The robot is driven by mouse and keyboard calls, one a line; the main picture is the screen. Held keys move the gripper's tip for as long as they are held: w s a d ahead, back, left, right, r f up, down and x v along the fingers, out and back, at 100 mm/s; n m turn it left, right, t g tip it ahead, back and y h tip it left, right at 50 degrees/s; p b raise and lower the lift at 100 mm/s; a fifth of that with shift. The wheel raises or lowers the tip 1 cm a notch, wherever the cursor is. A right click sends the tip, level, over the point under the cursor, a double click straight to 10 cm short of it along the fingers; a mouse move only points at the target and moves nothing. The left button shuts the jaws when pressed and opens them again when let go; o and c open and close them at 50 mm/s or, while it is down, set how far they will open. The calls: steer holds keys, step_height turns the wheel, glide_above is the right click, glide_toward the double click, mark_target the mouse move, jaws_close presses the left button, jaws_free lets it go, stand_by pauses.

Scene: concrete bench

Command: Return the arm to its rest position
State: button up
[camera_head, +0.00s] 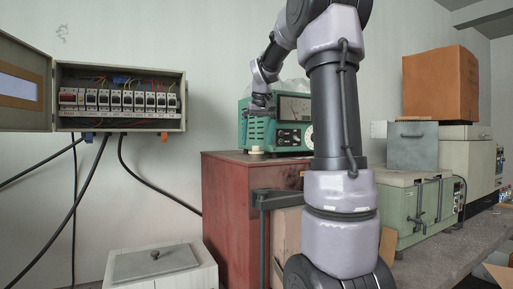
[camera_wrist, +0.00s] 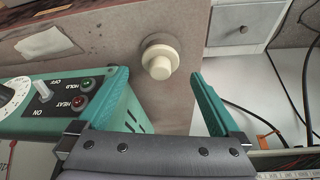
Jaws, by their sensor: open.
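My arm rises through the middle of the head view and bends over to the left. My gripper (camera_head: 262,102) hangs in front of the green instrument (camera_head: 290,135), above the red cabinet. In the wrist view my gripper (camera_wrist: 160,85) is open, with its right green finger clear to see; the left finger is hard to tell from the green instrument (camera_wrist: 60,108) behind it. A cream knob-like piece (camera_wrist: 160,62) on a round base shows between and beyond the fingers, apart from them. It also stands on the cabinet top in the head view (camera_head: 256,150).
An open breaker box (camera_head: 120,97) with hanging black cables is on the left wall. A white lidded box (camera_head: 160,268) stands low in front. Pale green units (camera_head: 405,212), a grey metal box (camera_head: 412,147) and a brown carton (camera_head: 440,85) fill the right.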

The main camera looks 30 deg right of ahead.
steer(key=v, duration=0.7)
steer(key=s+a+f+m+t+y, duration=0.1)
steer(key=s+a+f, duration=0.6)
steer(key=s, duration=0.4)
steer(key=s+a+f+m+t+y, duration=0.1)
steer(key=s+a+f, duration=0.6)
steer(key=s, duration=0.4)
steer(key=shift+s+a+f+t+y, duration=0.3)
steer(key=shift+a+f+y, duration=0.1)
steer(key=shift+f, duration=0.2)
steer(key=shift+d, duration=0.15)
